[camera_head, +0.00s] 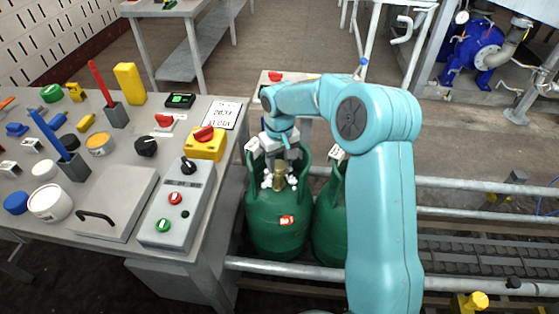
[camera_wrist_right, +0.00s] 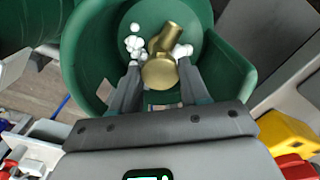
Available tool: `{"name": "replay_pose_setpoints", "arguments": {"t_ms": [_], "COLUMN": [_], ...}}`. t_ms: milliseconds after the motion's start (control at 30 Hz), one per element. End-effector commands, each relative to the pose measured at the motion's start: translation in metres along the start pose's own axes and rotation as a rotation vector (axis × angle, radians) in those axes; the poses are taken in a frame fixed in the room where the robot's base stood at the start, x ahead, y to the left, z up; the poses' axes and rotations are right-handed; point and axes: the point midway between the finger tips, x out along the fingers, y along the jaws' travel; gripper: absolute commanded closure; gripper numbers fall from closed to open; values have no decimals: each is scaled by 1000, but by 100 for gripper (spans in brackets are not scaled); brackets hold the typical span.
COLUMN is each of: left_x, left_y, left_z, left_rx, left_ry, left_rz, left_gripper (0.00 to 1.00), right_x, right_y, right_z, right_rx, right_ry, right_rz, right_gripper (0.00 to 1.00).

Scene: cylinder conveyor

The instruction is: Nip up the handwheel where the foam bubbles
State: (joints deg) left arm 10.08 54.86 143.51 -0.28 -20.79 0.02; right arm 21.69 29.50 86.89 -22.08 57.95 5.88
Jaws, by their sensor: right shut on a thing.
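A green gas cylinder (camera_head: 278,228) stands beside the table with a brass valve (camera_head: 281,178) inside its collar. White foam bubbles (camera_head: 267,181) sit around the valve. In the right wrist view the round brass handwheel (camera_wrist_right: 159,72) is between the fingers of my right gripper (camera_wrist_right: 158,80), which is shut on it. White foam (camera_wrist_right: 134,44) shows on both sides of the valve there. In the head view my right gripper (camera_head: 280,158) reaches down into the collar and partly hides the handwheel. My left gripper is not in view.
A second green cylinder (camera_head: 329,222) stands close on the right, partly behind my right arm. The table (camera_head: 226,150) on the left holds a control box (camera_head: 178,207), a yellow box with a red knob (camera_head: 206,144) and several small items. Metal rails (camera_head: 470,214) run at right.

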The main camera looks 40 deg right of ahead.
Motion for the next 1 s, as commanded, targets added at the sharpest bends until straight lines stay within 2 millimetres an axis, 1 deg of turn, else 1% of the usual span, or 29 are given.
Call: {"name": "replay_pose_setpoints", "arguments": {"t_ms": [200,300,400,633,667,700,733,1000], "left_x": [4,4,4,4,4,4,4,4], "left_y": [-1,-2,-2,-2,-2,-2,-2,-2], "left_z": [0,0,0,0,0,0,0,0], "left_rx": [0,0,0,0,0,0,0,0], "left_ry": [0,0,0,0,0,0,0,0], "left_rz": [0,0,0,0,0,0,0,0], "left_gripper": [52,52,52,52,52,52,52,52], "right_x": [0,0,0,-1,-1,-1,-1,-1], "right_y": [0,0,0,0,0,0,0,0], "right_z": [-1,-1,-1,-1,-1,-1,-1,0], "right_rx": [260,332,360,362,362,361,361,359], "right_ry": [2,2,3,3,4,3,3,2], "right_rz": [0,0,0,-1,-1,-1,0,0], "right_gripper": [85,85,85,85,52,39,29,29]}}
